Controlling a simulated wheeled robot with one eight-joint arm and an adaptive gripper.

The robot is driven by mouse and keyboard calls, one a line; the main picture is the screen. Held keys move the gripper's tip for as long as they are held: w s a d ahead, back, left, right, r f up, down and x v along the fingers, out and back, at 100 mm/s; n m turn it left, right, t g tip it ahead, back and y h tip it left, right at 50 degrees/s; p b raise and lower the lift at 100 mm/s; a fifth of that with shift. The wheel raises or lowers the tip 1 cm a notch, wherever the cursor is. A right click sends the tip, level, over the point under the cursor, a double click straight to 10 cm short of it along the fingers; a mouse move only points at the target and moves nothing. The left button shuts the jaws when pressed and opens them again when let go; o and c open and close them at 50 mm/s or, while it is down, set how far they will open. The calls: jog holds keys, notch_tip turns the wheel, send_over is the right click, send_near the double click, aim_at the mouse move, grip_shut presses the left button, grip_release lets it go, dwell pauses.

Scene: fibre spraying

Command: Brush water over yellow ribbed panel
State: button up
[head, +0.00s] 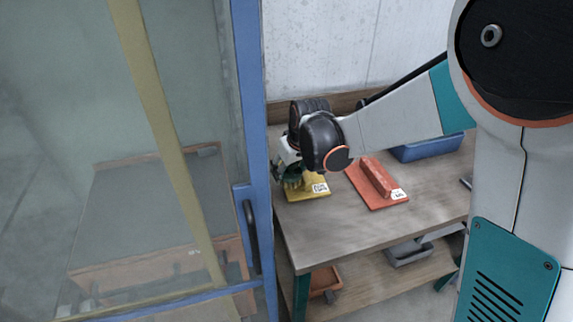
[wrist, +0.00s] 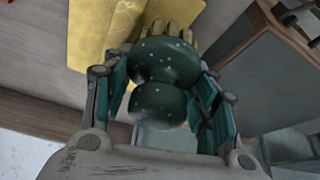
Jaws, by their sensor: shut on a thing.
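The yellow panel (head: 312,192) lies at the left part of the wooden table, with a white label at its near right corner. It also shows at the upper left of the wrist view (wrist: 98,30). My gripper (head: 290,180) is low over the panel's left side. In the wrist view my gripper (wrist: 163,85) is shut on a brush with a rounded, speckled dark green handle (wrist: 160,105). Its pale yellow bristles (wrist: 182,36) point away beside the panel's edge. I cannot tell whether they touch it. My arm hides part of the panel in the head view.
A red panel (head: 366,190) with a raised block lies to the right on the table (head: 420,226). A blue bin (head: 428,149) stands behind it. A blue-framed glass door (head: 255,130) stands at the left. Grey and orange trays sit on the shelf below.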

aim_at(291, 183)
jog(key=shift+s+d+r, duration=0.1)
jog(key=shift+s+d, duration=0.1)
jog(key=shift+s, duration=0.6)
jog(key=shift+s+d, duration=0.25)
jog(key=shift+s, duration=0.6)
jog(key=shift+s+d+r, duration=0.1)
jog(key=shift+s+d, duration=0.1)
jog(key=shift+s, duration=0.6)
jog(key=shift+r+p, duration=2.35)
jog(key=shift+r, duration=0.6)
jog(key=shift+r, duration=0.1)
notch_tip(291, 183, up, 3)
jog(key=shift+f+p, duration=0.1)
jog(key=shift+p, duration=1)
